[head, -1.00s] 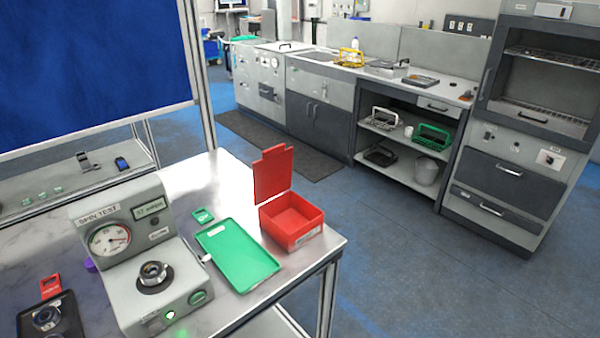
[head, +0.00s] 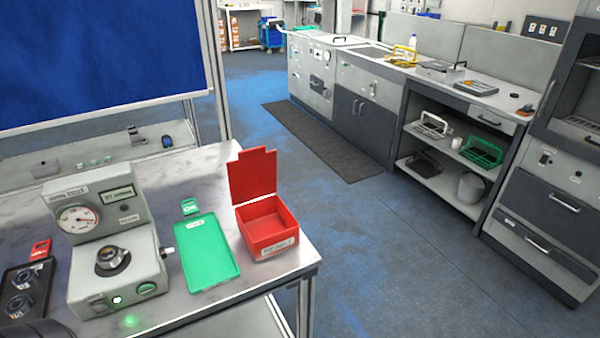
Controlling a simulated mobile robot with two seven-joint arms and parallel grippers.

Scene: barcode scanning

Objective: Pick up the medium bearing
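A metal bearing (head: 112,258) sits on the dark round seat on top of the grey spin tester (head: 85,287). Two more ring-shaped bearings lie on a black tray at the far left: one toward the back (head: 24,279) and one nearer the front (head: 18,305). I cannot tell from their size which one is the medium bearing. Neither of my grippers shows fingertips in the head view. A dark rounded shape fills the bottom left corner and hides the tray's front edge; I cannot tell whether it is part of my arm.
A green tray (head: 207,262) with a green tag (head: 190,206) and an open red bin (head: 268,240) stand right of the tester on the metal table (head: 215,160). A blue panel (head: 100,60) rises behind.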

